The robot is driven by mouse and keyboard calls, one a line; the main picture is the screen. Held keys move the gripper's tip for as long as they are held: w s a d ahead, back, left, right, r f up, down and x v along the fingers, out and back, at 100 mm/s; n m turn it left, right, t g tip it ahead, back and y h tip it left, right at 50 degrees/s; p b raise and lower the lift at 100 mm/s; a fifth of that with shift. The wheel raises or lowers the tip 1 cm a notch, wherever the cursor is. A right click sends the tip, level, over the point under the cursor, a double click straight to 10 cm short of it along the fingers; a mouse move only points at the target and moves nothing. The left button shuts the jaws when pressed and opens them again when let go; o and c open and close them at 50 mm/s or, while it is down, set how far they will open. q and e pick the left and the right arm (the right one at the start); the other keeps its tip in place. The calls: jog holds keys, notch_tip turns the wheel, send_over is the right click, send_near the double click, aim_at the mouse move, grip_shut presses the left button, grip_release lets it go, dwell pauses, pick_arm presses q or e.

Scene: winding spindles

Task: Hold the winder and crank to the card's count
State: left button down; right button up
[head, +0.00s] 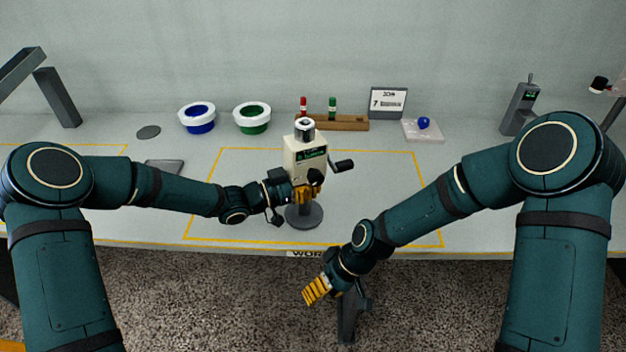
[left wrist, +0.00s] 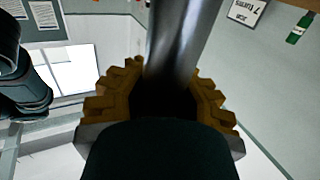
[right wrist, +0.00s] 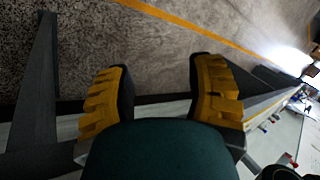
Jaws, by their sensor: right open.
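The winder (head: 306,161) is a cream box with a dark display on a grey post and round base (head: 304,216), standing upright inside the yellow outline. Its crank, with a black knob (head: 343,166), points right. My left gripper (head: 306,192) is at the post just below the box; in the left wrist view its yellow fingers (left wrist: 167,95) lie against both sides of the dark post (left wrist: 180,45). My right gripper (head: 318,290) is open and empty in front of the table edge, low and away from the crank; it also shows in the right wrist view (right wrist: 160,95). The card (head: 387,102) shows a 7.
A blue ball (head: 424,122) sits on a pale pad at right. A grey device (head: 521,108) stands far right.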

jog(key=w+r+n+y, duration=0.1)
jog(key=w+r, duration=0.2)
jog(key=r, duration=0.1)
jog(key=w+r+n+g+y, duration=0.1)
jog(key=w+r+y, duration=0.1)
jog(key=w+r, duration=0.1)
jog(key=w+r+n+y, duration=0.1)
jog(key=w+r, duration=0.2)
jog(key=r, duration=0.2)
jog(key=shift+d+g+y, duration=0.15)
jog(key=shift+g+y, duration=0.25)
jog(key=w+d+r+n+g+y, duration=0.2)
jog(key=w+d+r+y, duration=0.2)
jog(key=w+d, duration=0.1)
jog(key=n+y, duration=0.2)
jog(key=y, duration=0.4)
send_near(352, 164)
jog(key=a, duration=0.1)
jog(key=x, duration=1.1)
jog(key=shift+w+a+f, duration=0.15)
jog(key=shift+w+a, duration=0.1)
jog(key=shift+w, duration=0.05)
grip_shut()
